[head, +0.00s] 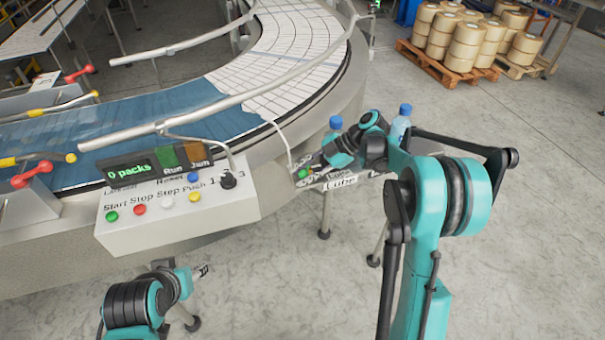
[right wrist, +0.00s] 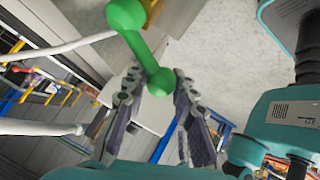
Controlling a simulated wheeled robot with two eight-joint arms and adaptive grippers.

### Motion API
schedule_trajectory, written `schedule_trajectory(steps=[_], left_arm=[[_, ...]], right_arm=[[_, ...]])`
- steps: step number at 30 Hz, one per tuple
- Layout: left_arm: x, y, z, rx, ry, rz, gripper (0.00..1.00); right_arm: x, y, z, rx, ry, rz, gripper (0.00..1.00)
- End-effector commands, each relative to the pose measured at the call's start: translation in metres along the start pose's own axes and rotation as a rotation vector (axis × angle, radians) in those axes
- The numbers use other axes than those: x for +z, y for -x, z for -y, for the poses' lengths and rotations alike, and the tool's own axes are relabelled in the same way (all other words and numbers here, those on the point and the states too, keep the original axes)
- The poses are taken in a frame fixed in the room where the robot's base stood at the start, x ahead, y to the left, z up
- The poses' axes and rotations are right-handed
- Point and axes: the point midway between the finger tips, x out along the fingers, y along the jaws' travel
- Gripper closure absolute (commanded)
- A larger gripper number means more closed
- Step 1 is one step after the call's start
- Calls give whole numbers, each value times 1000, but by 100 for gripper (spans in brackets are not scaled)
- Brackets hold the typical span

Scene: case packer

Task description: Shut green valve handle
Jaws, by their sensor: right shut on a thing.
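The green valve handle (right wrist: 140,45) shows in the right wrist view as a bar with a round knob at each end. My right gripper (right wrist: 162,95) is shut on its lower knob, with a finger on each side. In the head view, a small green part of the handle (head: 303,173) shows at the conveyor's outer side, by my right gripper (head: 312,168); the arm hides much around it. My left gripper (head: 203,270) is low in the head view, away from the handle, and its fingers are too small to judge.
A control box (head: 180,213) with coloured buttons and a "0 packs" display is left of the handle. The curved conveyor (head: 300,45) runs behind. Two blue-capped bottles stand near my right arm, one being this bottle (head: 399,128).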

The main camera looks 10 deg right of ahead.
Motion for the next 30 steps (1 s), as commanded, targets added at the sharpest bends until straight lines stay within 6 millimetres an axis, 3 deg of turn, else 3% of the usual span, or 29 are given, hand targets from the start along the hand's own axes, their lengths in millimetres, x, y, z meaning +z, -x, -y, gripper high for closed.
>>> schedule_trajectory(steps=[5, 6, 8, 9, 20, 23, 30], left_arm=[[0, 0, 0, 0, 0, 0, 52], [0, 0, 0, 0, 0, 0, 52], [0, 0, 0, 0, 0, 0, 52], [0, 0, 0, 0, 0, 0, 52], [0, 0, 0, 0, 0, 0, 52], [0, 0, 0, 0, 0, 0, 52], [0, 0, 0, 0, 0, 0, 52]], right_arm=[[3, -1, 3, -7, -4, 6, 100], [3, -1, 3, -7, -5, 6, 72], [2, -1, 3, -7, -5, 5, 56], [2, -1, 3, -6, -4, 5, 53], [1, 5, 1, -2, -3, 3, 53], [2, 19, 1, -1, -4, 4, 53], [2, 72, 1, -1, -6, 4, 53]])
